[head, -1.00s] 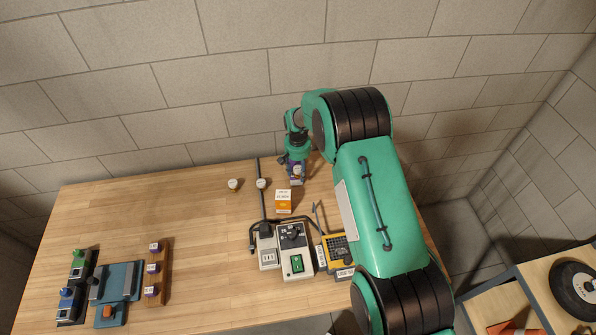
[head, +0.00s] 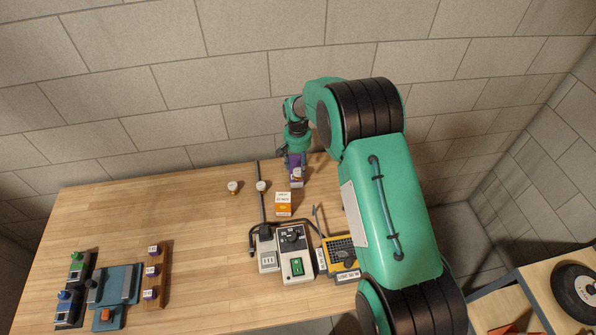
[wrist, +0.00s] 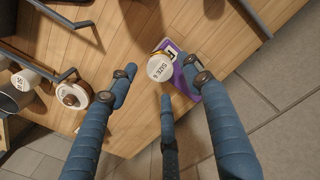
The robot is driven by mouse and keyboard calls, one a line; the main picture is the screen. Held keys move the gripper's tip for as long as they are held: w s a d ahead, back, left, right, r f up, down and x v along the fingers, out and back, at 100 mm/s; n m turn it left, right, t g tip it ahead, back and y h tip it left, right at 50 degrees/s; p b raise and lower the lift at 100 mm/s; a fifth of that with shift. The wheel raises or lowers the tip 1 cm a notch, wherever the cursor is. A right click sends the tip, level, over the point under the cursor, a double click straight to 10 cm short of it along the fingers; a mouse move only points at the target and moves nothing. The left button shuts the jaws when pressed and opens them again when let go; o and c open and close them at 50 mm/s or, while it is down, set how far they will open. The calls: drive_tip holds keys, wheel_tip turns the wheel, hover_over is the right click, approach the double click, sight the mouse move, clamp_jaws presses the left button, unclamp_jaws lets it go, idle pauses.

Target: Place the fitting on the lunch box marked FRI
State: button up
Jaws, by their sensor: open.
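A purple lunch box (head: 297,178) stands near the back edge of the table in the head view. In the wrist view the purple box (wrist: 181,75) shows part of its marking, a letter like F; the rest is hidden by a finger. A round white-topped fitting (wrist: 160,68), marked SIZE and a figure, overlaps the box's left part and appears to rest on it. My gripper (wrist: 158,82) is open, its blue fingers spread around the fitting with gaps visible. In the head view my gripper (head: 295,152) is just above and behind the purple box.
Two more round white fittings (head: 233,187) (head: 261,185) stand left of the box. An orange-and-white box (head: 284,204) is in front. Grey devices (head: 296,256) and a yellow-black unit (head: 341,256) lie nearer. A blue fixture (head: 120,285) and a wooden rack (head: 158,272) are left. The middle-left table is clear.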

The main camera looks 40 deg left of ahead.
sight(298, 171)
wheel_tip(298, 171, up, 6)
drive_tip(key=shift+r+b, duration=0.25)
drive_tip(key=shift+b, duration=0.1)
idle(0.6)
idle(0.3)
